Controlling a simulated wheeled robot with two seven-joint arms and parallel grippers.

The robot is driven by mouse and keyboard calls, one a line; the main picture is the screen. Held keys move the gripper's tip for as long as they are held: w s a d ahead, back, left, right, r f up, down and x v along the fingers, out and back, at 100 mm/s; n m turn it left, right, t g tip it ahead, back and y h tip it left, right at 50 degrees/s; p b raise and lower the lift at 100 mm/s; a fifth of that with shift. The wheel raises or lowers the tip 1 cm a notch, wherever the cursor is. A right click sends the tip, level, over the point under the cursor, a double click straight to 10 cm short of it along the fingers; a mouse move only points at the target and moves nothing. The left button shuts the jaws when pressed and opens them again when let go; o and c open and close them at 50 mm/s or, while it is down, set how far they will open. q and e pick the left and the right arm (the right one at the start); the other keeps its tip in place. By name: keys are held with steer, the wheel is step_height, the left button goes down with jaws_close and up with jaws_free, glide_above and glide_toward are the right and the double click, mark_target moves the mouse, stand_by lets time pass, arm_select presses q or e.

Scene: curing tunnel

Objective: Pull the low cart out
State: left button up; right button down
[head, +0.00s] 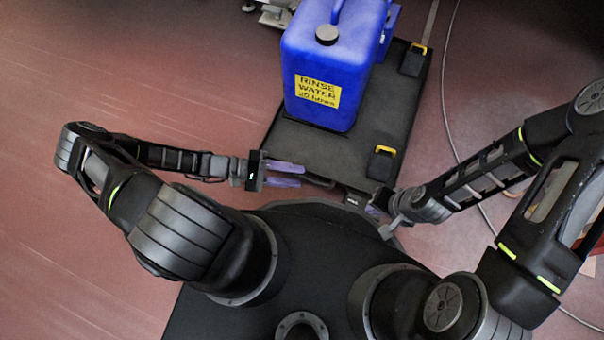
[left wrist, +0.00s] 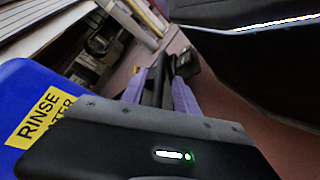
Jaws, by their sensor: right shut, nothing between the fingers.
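The low cart (head: 352,159) is a flat black platform ahead of me, with a black bar handle (head: 320,181) at its near end. My left gripper (head: 286,174) is at the left part of this handle, its purple fingers apart. In the left wrist view the fingers (left wrist: 158,92) stand on either side of a black bar, and a gap seems to show beside it. Contact cannot be made out. My right gripper (head: 374,208) is shut and empty near the cart's near right corner, partly hidden by its own wrist.
A blue rinse water canister (head: 318,60) stands upright on the cart; it also shows in the left wrist view (left wrist: 28,85). Black blocks with yellow clips (head: 383,163) sit along the cart's right edge. A thin cable (head: 446,110) lies on the floor to the right. The floor at left is clear.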

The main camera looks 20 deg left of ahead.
arm_select(q)
steer(key=v, duration=0.4)
steer(key=shift+a+p, duration=0.2)
steer(key=shift+p, duration=0.1)
